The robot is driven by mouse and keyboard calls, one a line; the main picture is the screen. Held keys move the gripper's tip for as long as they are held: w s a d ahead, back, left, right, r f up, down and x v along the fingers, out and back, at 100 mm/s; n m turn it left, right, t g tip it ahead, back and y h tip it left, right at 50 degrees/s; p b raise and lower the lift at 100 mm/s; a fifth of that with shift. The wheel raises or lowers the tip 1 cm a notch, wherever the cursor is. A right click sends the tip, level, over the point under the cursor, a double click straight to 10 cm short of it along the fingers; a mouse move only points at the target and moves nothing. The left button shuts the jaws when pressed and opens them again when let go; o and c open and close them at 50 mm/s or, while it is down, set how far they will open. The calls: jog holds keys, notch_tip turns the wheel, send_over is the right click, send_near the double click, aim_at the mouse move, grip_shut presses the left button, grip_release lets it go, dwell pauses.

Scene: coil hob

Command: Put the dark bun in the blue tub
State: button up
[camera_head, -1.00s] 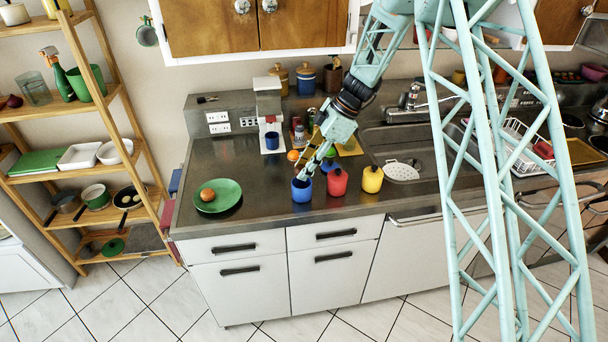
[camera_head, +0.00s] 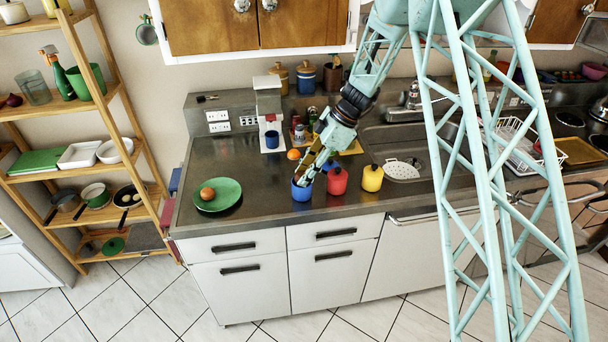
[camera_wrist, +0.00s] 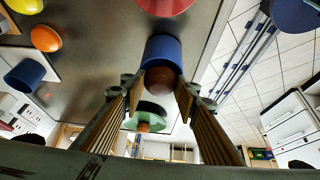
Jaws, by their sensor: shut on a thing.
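My gripper (camera_head: 303,179) points down at the mouth of the blue tub (camera_head: 302,193) near the counter's front edge. In the wrist view, my gripper (camera_wrist: 158,88) is shut on the dark bun (camera_wrist: 160,80), which sits between the fingertips. The bun overlaps the mouth of the blue tub (camera_wrist: 160,50); how deep it is cannot be told. In the head view the dark bun is hidden by the fingers and tub.
A green plate (camera_head: 228,192) with a lighter brown bun (camera_head: 207,193) lies to the left. A red jar (camera_head: 337,182) stands close to the tub's right, with a yellow jar (camera_head: 372,178) beyond. An orange item (camera_head: 294,154) lies behind.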

jog(key=shift+s+d+f+b, duration=0.1)
jog(key=shift+s+f+b, duration=0.2)
jog(key=shift+f+b, duration=0.55)
dwell(0.3)
jog(key=o, duration=0.6)
jog(key=shift+r, duration=0.1)
jog(key=shift+o, duration=1.2)
jog(key=shift+w+r, duration=0.1)
jog(key=shift+w, duration=0.05)
jog(key=shift+w+r+p, duration=0.1)
jog(key=shift+r+p, duration=0.3)
jog(key=shift+p, duration=0.15)
jog(key=shift+r+p, duration=0.45)
jog(key=shift+p, duration=0.25)
jog(key=v, duration=1.1)
jog(key=shift+r+b, duration=0.4)
jog(key=shift+b, duration=0.05)
